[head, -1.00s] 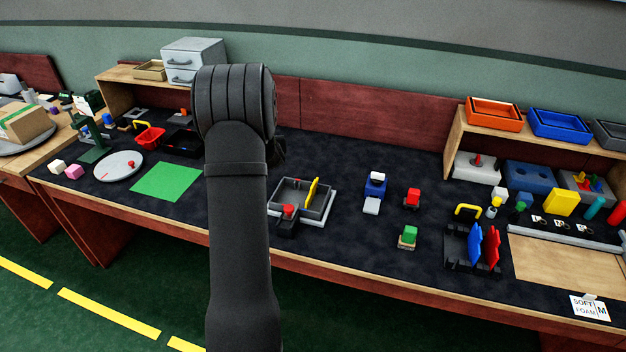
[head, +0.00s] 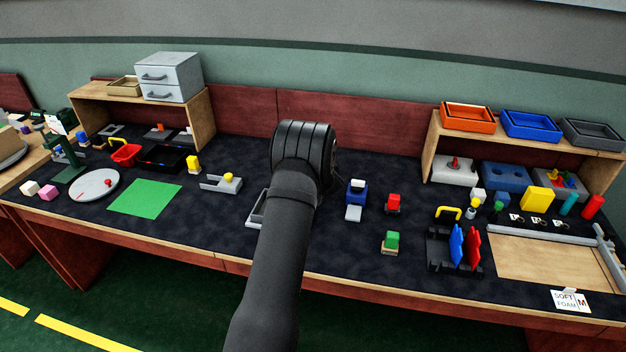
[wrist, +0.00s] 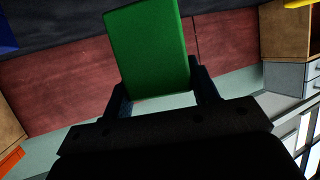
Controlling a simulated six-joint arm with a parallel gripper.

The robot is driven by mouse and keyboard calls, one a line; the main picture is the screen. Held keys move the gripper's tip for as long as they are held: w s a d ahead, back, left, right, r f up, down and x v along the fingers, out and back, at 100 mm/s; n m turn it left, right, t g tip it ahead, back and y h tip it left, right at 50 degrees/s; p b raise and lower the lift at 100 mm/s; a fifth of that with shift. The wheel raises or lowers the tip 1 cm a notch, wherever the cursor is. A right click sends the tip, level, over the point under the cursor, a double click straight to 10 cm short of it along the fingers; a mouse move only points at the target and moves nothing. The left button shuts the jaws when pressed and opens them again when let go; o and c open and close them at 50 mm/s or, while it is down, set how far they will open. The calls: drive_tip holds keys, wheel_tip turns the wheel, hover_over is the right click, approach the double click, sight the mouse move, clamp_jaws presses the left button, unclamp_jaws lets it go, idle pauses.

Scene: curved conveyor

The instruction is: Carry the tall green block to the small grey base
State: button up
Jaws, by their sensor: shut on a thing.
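The tall green block (wrist: 150,48) is held between the fingers of my gripper (wrist: 163,88) in the wrist view, clear of the table as far as I can see. In the head view my own arm hides the gripper and the block. A small light grey piece (head: 353,213) lies on the dark table just in front of a blue block; it may be the small grey base, but I cannot be sure.
A grey tray (head: 256,210) is mostly hidden behind my arm. A grey bracket (head: 212,187) and a green mat (head: 145,197) lie left.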

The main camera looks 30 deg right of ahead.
drive_tip(key=shift+f, duration=2.15)
drive_tip(key=shift+f, duration=0.2)
drive_tip(key=o, duration=1.1)
drive_tip(key=shift+r, duration=0.25)
drive_tip(key=shift+o, duration=0.4)
drive_tip(key=v, duration=1.2)
